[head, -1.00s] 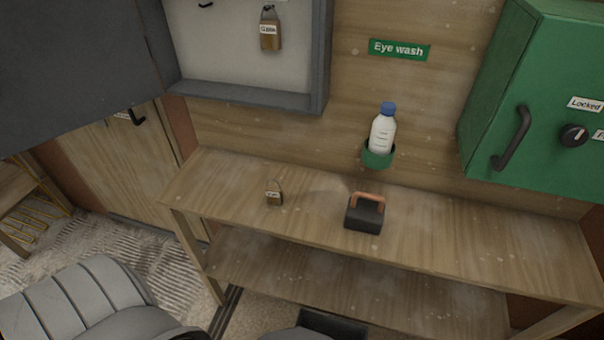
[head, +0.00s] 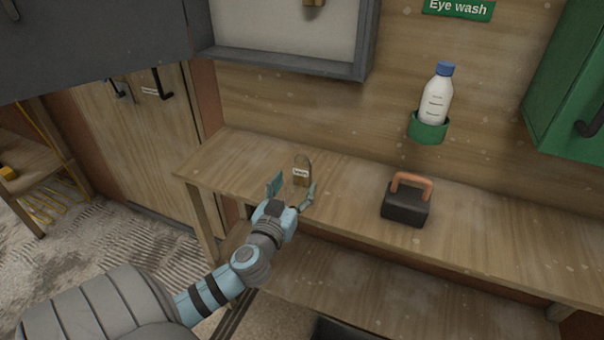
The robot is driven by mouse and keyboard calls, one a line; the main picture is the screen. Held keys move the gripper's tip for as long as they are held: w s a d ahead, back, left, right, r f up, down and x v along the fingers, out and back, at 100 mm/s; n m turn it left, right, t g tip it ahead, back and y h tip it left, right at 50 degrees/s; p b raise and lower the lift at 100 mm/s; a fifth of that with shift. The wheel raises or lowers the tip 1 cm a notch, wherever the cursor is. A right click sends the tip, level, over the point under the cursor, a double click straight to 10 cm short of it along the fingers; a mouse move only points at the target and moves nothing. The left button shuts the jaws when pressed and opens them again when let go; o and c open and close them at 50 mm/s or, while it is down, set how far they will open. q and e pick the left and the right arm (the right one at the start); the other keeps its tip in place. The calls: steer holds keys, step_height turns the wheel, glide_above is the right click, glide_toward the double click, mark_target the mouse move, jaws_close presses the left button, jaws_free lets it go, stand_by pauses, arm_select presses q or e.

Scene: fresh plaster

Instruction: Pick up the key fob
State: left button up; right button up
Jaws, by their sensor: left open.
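The key fob (head: 301,177) is a small brown block with a white label and a thin ring or loop at its top. It is on the wooden bench (head: 340,185), toward the left end. My left gripper (head: 292,190) is open, its two fingers spread just in front of the fob. In the picture the fob shows between the fingertips, nearer the right one. I cannot tell whether the fingers are around it or short of it. The fob's lower edge is close to the gripper and partly hard to see. My right gripper is not in view.
A black block with an orange handle (head: 406,204) stands on the bench to the right. An eye wash bottle (head: 436,95) sits in a green wall holder (head: 428,128). A grey-framed wall cabinet (head: 290,65) hangs above the bench. The bench's right part is clear.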

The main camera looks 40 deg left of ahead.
mark_target(301, 174)
arm_select(q)
steer(key=x, duration=0.6)
steer(key=shift+r, duration=0.1)
steer(key=shift+d, duration=0.1)
steer(key=c, duration=1.3)
